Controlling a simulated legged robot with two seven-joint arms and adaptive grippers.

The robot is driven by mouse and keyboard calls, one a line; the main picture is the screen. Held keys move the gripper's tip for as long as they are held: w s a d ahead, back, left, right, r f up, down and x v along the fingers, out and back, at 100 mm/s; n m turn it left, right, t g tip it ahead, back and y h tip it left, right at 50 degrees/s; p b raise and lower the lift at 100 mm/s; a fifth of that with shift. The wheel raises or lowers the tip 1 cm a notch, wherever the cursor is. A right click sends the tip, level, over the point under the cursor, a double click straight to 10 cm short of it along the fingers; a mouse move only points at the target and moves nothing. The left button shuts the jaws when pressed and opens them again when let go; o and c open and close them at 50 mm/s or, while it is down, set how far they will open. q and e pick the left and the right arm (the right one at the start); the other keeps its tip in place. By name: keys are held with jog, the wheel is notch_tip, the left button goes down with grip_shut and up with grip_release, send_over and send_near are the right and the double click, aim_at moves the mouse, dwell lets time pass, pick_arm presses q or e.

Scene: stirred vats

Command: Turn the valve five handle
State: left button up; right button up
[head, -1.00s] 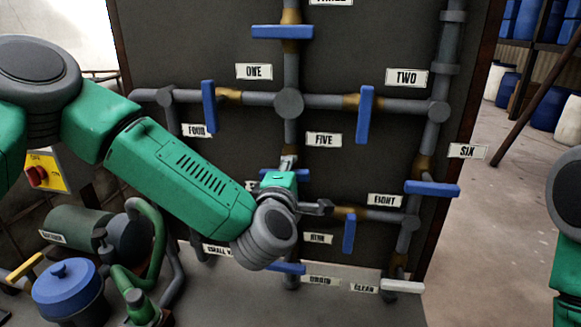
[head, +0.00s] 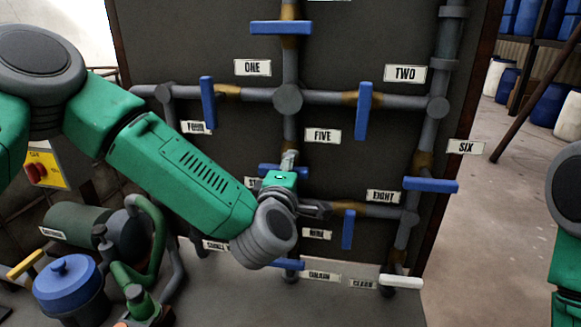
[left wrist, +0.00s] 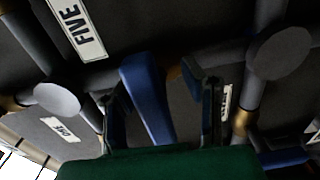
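The valve five handle (head: 301,171) is a blue bar lying about level on the upright pipe below the FIVE label (head: 322,135). My left gripper (left wrist: 162,95) is at this handle, and its wrist hides part of the bar in the head view. In the left wrist view the blue handle (left wrist: 148,95) stands between the two dark fingers, with a visible gap on each side. The gripper is open; I see no clear contact. My right gripper is out of view; only part of the right arm shows at the right edge.
Other blue handles are close by: valve four (head: 208,103), a lower right upright one (head: 348,230) and valve six (head: 430,185). Grey pipes cover the dark panel (head: 345,65). A blue-lidded vessel (head: 68,290) and green pump pipes stand at lower left.

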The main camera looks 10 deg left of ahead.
pick_arm(q)
jog(key=shift+r, duration=0.1)
jog(key=s, duration=1.2)
jog(key=shift+f, duration=0.2)
